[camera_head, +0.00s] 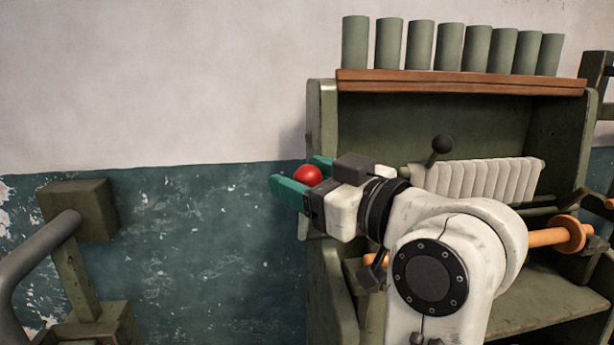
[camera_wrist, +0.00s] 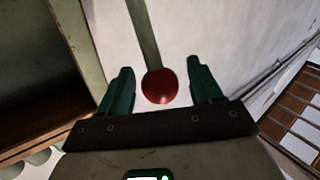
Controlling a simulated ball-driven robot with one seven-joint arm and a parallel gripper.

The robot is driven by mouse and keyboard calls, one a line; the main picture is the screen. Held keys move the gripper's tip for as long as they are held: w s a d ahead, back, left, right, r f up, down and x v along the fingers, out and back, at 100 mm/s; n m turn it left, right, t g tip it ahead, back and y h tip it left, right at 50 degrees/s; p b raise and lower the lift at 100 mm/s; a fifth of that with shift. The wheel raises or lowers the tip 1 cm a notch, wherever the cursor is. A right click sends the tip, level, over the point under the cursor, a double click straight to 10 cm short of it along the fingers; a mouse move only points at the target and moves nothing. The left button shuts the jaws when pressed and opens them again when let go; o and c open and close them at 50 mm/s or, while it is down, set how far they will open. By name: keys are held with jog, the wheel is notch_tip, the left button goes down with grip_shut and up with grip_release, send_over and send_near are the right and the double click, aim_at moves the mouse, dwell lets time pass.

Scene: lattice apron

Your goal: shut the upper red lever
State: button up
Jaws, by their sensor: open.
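In the wrist view the red knob (camera_wrist: 160,86) sits between the two green fingers, at the end of a grey-green bar (camera_wrist: 142,30). My gripper (camera_head: 296,178) has its fingers spread on either side of the knob. In the wrist view a gap shows between each finger of my gripper (camera_wrist: 159,82) and the knob. In the head view the lever's bar is hidden behind my gripper and arm.
A green cabinet (camera_head: 322,130) stands on the right, with several green cylinders (camera_head: 420,45) on its wooden top. Inside are a white ribbed roll (camera_head: 480,182), a black knob (camera_head: 443,144) and an orange spool (camera_head: 566,233). A grey curved rail (camera_head: 40,250) stands at the left.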

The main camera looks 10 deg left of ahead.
grip_shut()
dwell(0.4)
jog(key=shift+f, duration=0.1)
